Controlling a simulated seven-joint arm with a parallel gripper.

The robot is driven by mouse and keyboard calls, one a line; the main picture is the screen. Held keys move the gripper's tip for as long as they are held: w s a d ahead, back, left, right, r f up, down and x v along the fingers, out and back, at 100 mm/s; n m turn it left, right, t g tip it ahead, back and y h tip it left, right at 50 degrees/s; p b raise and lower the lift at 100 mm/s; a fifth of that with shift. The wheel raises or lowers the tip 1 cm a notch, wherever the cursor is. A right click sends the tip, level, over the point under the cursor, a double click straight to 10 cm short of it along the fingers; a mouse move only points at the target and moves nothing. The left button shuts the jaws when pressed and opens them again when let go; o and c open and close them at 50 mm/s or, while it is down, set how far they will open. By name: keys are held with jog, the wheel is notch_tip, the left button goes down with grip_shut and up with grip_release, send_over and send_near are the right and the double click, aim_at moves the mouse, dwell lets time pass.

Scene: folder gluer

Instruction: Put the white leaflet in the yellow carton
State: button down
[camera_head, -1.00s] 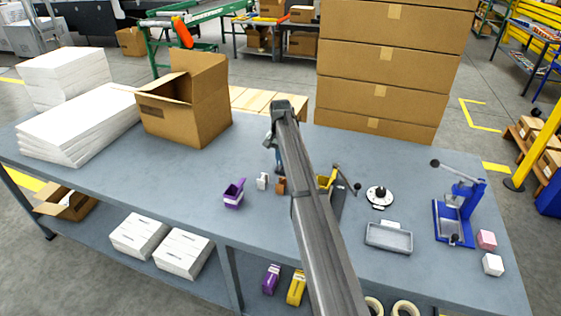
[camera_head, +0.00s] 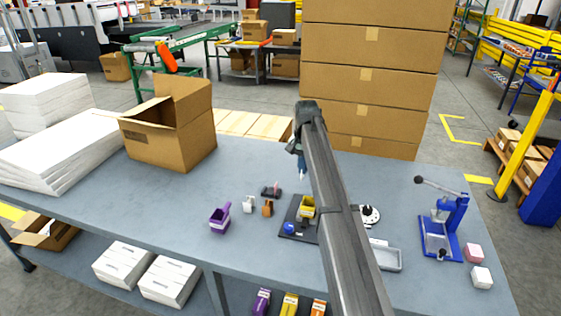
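The yellow carton (camera_head: 307,204) stands on a dark fixture with a blue knob, left of my arm. My gripper (camera_head: 301,174) hangs small behind the carton, pointing down over the table. Its fingers are too small to show whether they are open or shut, or hold anything. I cannot identify the white leaflet for certain. A small white item (camera_head: 249,204) stands left of the carton, and a white edge (camera_head: 378,242) shows at the grey tray, partly behind my arm.
A purple carton (camera_head: 220,217) and a small brown item (camera_head: 267,208) stand left of the fixture. A grey tray (camera_head: 388,260), a blue press (camera_head: 441,230) and pink and white cubes are at right. An open cardboard box (camera_head: 170,130) and paper stacks stand at left.

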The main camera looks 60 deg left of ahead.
jog(key=s+d+n, duration=0.1)
jog(key=d, duration=0.6)
jog(key=shift+s+f, duration=0.3)
jog(key=shift+s, duration=0.05)
jog(key=shift+f, duration=0.1)
jog(key=shift+f, duration=2.85)
jog(key=c, duration=1.3)
grip_release()
jog(key=shift+r, duration=0.1)
